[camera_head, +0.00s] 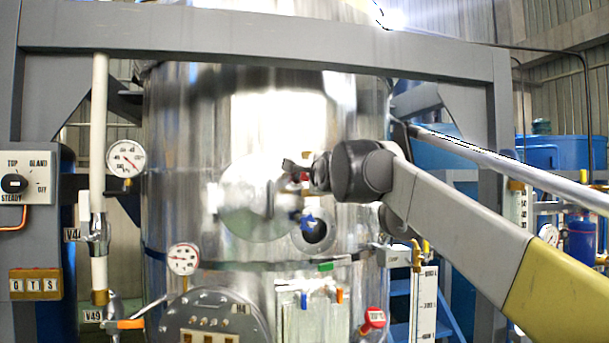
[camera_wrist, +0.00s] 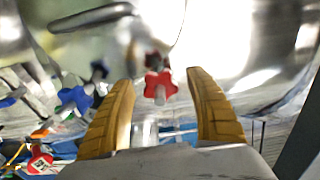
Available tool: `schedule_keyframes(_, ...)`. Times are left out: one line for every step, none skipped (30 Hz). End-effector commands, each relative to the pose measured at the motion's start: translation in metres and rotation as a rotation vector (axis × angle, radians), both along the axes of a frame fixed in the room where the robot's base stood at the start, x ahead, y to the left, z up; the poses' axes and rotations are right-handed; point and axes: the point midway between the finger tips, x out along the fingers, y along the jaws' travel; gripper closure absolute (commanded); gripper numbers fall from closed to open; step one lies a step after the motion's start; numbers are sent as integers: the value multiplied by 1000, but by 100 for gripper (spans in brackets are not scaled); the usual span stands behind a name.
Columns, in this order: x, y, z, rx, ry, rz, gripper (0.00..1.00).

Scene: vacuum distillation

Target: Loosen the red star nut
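The red star nut (camera_wrist: 158,86) shows in the wrist view between the two yellow fingertips, with clear gaps on both sides. My gripper (camera_wrist: 161,79) is open around the line of the nut, and neither finger appears to touch it. How far the nut lies in depth from the fingertips is hard to tell. In the head view a small red patch, likely the nut (camera_head: 303,177), shows at my gripper in front of the shiny steel vessel (camera_head: 180,200); my gripper partly hides it.
A blue star nut (camera_wrist: 75,96) sits left of the red one in the wrist view. A red labelled fitting (camera_wrist: 40,160) is at lower left. A curved metal handle (camera_wrist: 92,17) is at upper left. A grey frame beam (camera_head: 260,40) crosses above the vessel in the head view.

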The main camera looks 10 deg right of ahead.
Motion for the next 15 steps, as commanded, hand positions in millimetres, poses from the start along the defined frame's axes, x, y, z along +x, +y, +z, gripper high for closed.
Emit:
schedule_keyframes(0,0,0,0,0,0,51)
schedule_keyframes(0,0,0,0,0,0,60)
schedule_keyframes(0,0,0,0,0,0,73)
schedule_keyframes(0,0,0,0,0,0,82)
schedule_keyframes(0,0,0,0,0,0,88)
schedule_keyframes(0,0,0,0,0,0,88)
schedule_keyframes(0,0,0,0,0,0,88)
schedule_keyframes(0,0,0,-1,0,0,88)
schedule_keyframes(0,0,0,-2,0,0,88)
schedule_keyframes(0,0,0,-3,0,0,89)
schedule_keyframes(0,0,0,-6,0,0,89)
schedule_keyframes(0,0,0,-11,0,0,89)
schedule_keyframes(0,0,0,-17,0,0,89)
schedule_keyframes(0,0,1,-24,0,0,89)
schedule_keyframes(0,0,1,-35,0,0,89)
